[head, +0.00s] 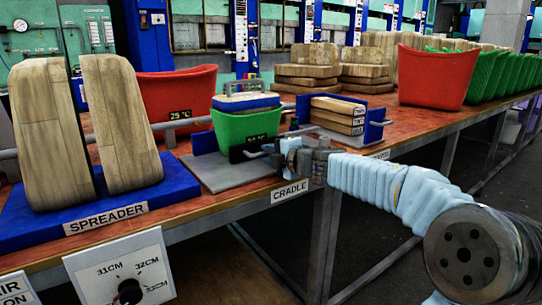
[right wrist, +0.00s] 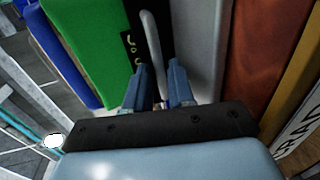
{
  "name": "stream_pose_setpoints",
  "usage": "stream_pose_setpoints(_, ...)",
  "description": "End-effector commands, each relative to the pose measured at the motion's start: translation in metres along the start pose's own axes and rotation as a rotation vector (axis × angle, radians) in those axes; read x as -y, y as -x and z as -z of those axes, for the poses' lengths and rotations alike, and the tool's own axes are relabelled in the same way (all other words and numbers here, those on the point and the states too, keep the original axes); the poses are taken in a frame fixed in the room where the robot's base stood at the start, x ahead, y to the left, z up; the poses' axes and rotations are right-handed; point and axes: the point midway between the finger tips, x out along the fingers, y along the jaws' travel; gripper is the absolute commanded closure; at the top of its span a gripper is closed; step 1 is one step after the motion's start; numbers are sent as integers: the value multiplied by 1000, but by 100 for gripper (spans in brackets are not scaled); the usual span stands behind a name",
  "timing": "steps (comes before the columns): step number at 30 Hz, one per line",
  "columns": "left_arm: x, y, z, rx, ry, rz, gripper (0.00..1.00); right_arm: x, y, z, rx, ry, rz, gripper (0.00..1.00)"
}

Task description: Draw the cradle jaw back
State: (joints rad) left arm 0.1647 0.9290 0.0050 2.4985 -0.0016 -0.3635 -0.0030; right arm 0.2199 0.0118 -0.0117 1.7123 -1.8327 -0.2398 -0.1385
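The cradle is the grey plate (head: 225,176) behind the CRADLE label, with a blue upright plate (head: 204,143) at its left. A green tub (head: 240,130) with a dark display stands on it and shows in the right wrist view (right wrist: 85,40). A grey bar handle (head: 260,152) sticks out at the tub's front right; it also shows in the right wrist view (right wrist: 151,40). My right gripper (right wrist: 160,80) is open, with its fingers on either side of the handle's near end and a gap beside the bar. The jaw itself is partly hidden by my gripper. My left gripper is not in view.
The spreader (head: 125,205) with two wooden blocks stands at left. Stacked labelled boards (head: 338,112) and a red tub (head: 437,76) stand to the right. The table's front edge runs under my right arm.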

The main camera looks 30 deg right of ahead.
Motion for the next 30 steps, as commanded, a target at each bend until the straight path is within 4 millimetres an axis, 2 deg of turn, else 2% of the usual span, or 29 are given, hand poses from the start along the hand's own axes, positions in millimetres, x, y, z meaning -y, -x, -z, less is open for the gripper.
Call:
stream_pose_setpoints(5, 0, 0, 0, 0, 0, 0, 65, 0, 0, 0, 0, 0, 0, 77)
stream_pose_setpoints(9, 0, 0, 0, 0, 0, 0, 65, 0, 0, 0, 0, 0, 0, 98)
stream_pose_setpoints(10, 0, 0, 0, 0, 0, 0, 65, 0, 0, 0, 0, 0, 0, 100)
stream_pose_setpoints(20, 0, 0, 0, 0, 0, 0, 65, 0, 2, 0, 0, 0, 1, 100)
stream_pose_setpoints(23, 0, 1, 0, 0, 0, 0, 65, 2, 13, -1, 1, 0, 0, 100)
stream_pose_setpoints(30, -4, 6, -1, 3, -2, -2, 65, 11, 70, -1, 2, 0, 1, 100)
